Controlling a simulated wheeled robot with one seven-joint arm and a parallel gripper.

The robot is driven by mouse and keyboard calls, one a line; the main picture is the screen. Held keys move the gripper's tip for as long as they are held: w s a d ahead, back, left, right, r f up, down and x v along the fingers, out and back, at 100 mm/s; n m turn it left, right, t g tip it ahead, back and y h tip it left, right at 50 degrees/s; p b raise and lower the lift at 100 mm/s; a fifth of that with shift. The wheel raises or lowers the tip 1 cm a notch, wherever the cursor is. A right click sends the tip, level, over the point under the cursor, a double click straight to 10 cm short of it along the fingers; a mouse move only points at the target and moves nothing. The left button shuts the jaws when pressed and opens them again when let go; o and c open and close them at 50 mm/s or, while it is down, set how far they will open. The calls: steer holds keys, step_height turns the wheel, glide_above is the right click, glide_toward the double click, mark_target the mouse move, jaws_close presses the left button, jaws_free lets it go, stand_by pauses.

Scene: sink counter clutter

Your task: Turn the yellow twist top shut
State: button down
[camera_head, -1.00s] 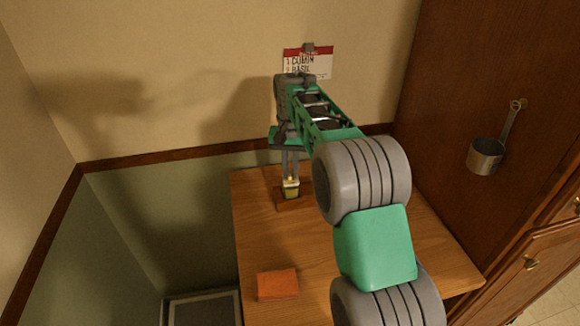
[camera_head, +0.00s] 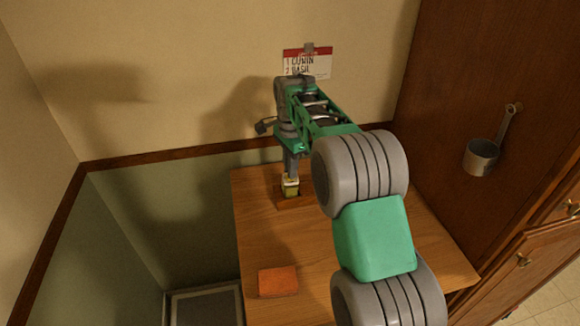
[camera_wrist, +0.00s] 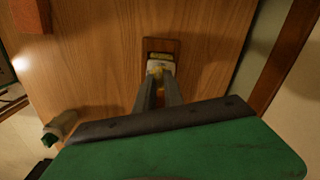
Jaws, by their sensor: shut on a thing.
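A small jar (camera_head: 291,189) with a yellow-green body and a pale upper part stands upright in a brown wooden holder (camera_head: 308,202) at the back of the counter. My gripper (camera_head: 290,178) points straight down on it, with its fingers shut on the yellow twist top. In the wrist view the fingertips (camera_wrist: 158,74) close on the yellow top (camera_wrist: 156,65), and the holder (camera_wrist: 161,44) shows around and beyond the jar. The fingers cover most of the top, so I cannot tell how far it is turned.
An orange block (camera_head: 278,281) lies on the wooden counter (camera_head: 252,232) near its front left. A label card (camera_head: 307,64) hangs on the back wall. A metal ladle (camera_head: 481,156) hangs on the right cabinet panel. The counter between block and holder is clear.

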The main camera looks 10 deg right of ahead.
steer(key=shift+m, duration=1.7)
steer(key=c, duration=1.4)
jaws_free()
steer(key=shift+c, duration=0.2)
step_height(320, 180, up, 8)
steer(key=shift+f+b, duration=0.1)
steer(key=shift+b, duration=0.35)
